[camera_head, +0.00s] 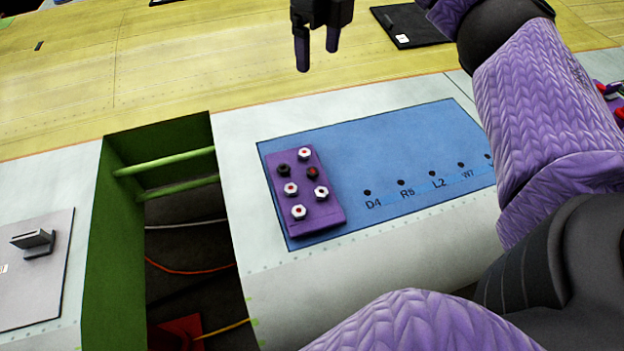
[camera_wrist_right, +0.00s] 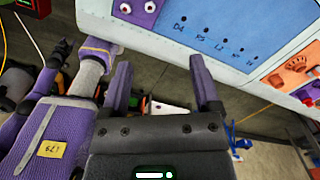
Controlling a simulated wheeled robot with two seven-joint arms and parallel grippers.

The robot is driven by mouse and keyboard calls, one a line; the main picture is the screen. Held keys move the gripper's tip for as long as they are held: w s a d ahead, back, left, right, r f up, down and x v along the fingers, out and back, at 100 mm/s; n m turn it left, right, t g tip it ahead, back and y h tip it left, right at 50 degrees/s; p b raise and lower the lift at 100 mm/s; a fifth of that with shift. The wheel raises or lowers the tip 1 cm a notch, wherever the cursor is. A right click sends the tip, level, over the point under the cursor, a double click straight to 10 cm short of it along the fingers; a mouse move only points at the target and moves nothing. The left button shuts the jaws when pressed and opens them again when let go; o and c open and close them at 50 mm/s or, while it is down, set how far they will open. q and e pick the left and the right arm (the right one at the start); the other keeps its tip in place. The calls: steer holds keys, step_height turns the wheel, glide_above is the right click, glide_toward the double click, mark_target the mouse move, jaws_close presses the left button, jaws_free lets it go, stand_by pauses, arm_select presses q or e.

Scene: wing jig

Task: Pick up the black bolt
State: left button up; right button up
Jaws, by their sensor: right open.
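The black bolt (camera_head: 284,170) stands in a purple block (camera_head: 322,214) on the blue panel in the head view. Beside it is a dark bolt with a red centre (camera_head: 312,172), and several white bolts with red centres (camera_head: 298,212) stand around them. My right gripper (camera_head: 318,57) is open and empty at the top of the head view, apart from the block and beyond it. In the right wrist view its fingers (camera_wrist_right: 160,65) are spread with nothing between them. The block's lower end (camera_wrist_right: 138,16) shows at that view's top edge; the black bolt is out of frame there.
The blue panel (camera_head: 400,145) has a row of labelled holes right of the block. An open green-walled bay (camera_head: 100,250) lies to the left. A black flat case (camera_head: 410,35) lies at the back. My purple arm fills the right side.

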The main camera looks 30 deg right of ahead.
steer(key=b, duration=1.5)
glide_above(313, 171)
step_height(313, 171, down, 18)
steer(key=shift+d+f+b, duration=0.15)
steer(key=shift+f+b, duration=0.15)
steer(key=shift+b, duration=0.2)
step_height(313, 171, down, 9)
steer(key=shift+f+b, duration=0.1)
steer(key=shift+b, duration=0.25)
